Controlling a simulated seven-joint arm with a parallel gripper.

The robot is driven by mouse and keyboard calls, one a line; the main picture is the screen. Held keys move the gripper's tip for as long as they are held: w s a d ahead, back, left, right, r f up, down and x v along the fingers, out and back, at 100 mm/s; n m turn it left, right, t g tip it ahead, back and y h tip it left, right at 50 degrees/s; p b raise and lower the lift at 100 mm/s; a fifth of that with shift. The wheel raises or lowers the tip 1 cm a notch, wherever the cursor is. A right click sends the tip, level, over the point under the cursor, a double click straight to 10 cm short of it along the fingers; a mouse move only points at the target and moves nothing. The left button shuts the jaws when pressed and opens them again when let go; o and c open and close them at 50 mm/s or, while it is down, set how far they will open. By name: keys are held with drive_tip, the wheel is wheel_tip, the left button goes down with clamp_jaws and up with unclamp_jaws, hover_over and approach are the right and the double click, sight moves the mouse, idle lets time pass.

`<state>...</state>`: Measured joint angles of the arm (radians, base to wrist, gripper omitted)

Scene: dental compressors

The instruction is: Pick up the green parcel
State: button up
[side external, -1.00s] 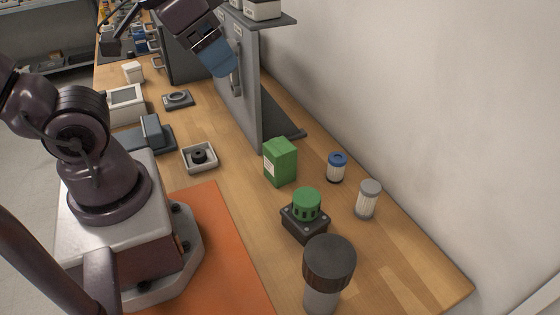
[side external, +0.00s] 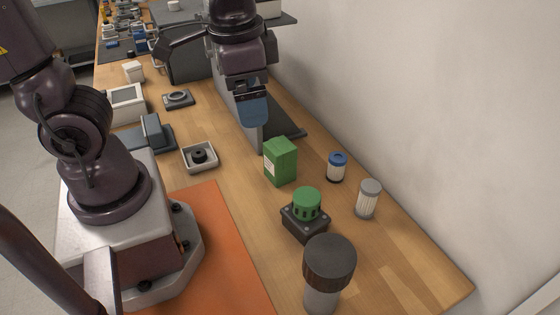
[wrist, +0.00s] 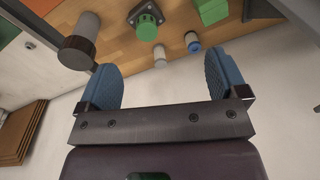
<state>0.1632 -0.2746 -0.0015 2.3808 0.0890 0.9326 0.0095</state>
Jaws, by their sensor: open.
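The green parcel (side external: 281,162) is an upright green box with a white label on its left face, standing on the wooden bench. In the wrist view the parcel (wrist: 211,10) shows at the top edge, partly cut off. My gripper (side external: 252,110) has blue fingers and is above and behind the parcel in the side view, apart from it. In the wrist view my gripper (wrist: 164,80) has its two blue fingers spread wide with nothing between them but the pale wall behind.
A green-capped dark device (side external: 305,215) stands in front of the parcel. A blue-lidded jar (side external: 337,167) and a grey-lidded filter (side external: 368,199) stand to its right. A dark-capped cylinder (side external: 328,265) is nearest. A grey upright panel (side external: 228,92) stands behind. A small tray (side external: 199,158) lies to the left.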

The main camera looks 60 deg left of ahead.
drive_tip(key=w+d+f+m+g+y, duration=0.2)
drive_tip(key=w+f+m+g+y, duration=0.3)
drive_tip(key=f, duration=0.6)
drive_tip(key=m+t+y, duration=0.1)
drive_tip(key=m+y, duration=0.5)
drive_tip(key=m, duration=0.1)
approach(280, 145)
drive_tip(key=s+d, duration=0.1)
drive_tip(key=s+d+f, duration=0.2)
drive_tip(key=d, duration=0.1)
drive_tip(key=shift+s+f, duration=0.1)
drive_tip(key=a, duration=0.2)
drive_tip(key=w+a+m+y, duration=0.1)
drive_tip(key=a, duration=0.1)
drive_tip(key=w+a+f+m+t, duration=0.1)
drive_tip(key=a, duration=0.2)
drive_tip(key=shift+y, duration=0.4)
drive_tip(key=shift+x, duration=3)
drive_tip(key=shift+r, duration=0.1)
drive_tip(key=c, duration=1.1)
drive_tip(key=shift+r, duration=0.1)
